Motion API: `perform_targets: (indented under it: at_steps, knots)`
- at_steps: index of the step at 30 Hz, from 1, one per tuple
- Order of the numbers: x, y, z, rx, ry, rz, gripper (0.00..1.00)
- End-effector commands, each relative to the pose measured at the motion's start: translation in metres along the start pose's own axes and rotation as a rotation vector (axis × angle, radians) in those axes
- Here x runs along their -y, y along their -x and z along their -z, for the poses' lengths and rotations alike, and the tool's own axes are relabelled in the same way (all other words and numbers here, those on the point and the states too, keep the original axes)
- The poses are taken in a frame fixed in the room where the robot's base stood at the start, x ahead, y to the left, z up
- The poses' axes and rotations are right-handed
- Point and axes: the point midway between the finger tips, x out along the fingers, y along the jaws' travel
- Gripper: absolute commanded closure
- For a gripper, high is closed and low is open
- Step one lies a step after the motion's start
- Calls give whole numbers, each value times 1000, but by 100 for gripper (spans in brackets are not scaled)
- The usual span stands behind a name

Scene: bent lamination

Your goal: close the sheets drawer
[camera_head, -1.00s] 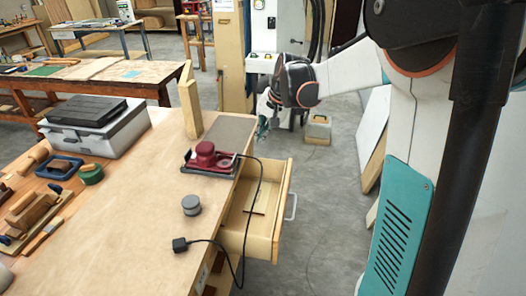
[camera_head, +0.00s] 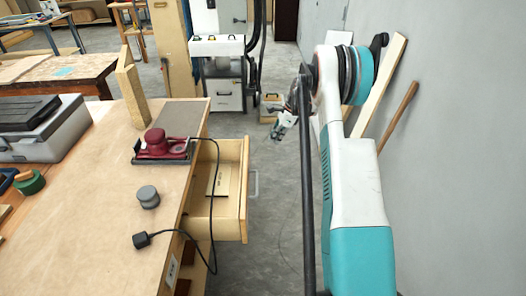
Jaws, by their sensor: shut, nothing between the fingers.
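The open drawer (camera_head: 244,199) is pulled out to the right from under the workbench. It is light wood, with a pale metal handle (camera_head: 254,184) on its outer front. A flat wooden piece with a dark label (camera_head: 219,182) lies inside it. My gripper (camera_head: 278,131) is at the end of my arm, to the right of and beyond the drawer, apart from it. It is small in the picture, shut and empty. Part of it is hidden by my arm.
The workbench (camera_head: 85,225) carries a red sander (camera_head: 162,146), whose black cord hangs over the edge across the drawer, and a grey round puck (camera_head: 148,197). A grey wall (camera_head: 450,150) with leaning boards limits the right. Floor is clear between drawer and arm.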

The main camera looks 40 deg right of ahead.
Motion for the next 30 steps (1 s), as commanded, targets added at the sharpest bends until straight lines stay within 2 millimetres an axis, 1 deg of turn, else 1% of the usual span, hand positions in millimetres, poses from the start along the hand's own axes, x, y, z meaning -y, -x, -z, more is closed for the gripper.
perform_targets:
  at_steps: [5, 15, 17, 21, 24, 30]
  knots:
    - [0, -23, 1, 0, 1, 0, 100]
    - [0, -90, 0, 0, 3, 1, 100]
    - [0, -101, 1, 0, 3, 1, 100]
    - [0, -107, -20, 0, 5, 0, 100]
    - [0, -111, -30, 0, 4, 0, 100]
    - [0, -112, -37, 0, 3, 1, 100]
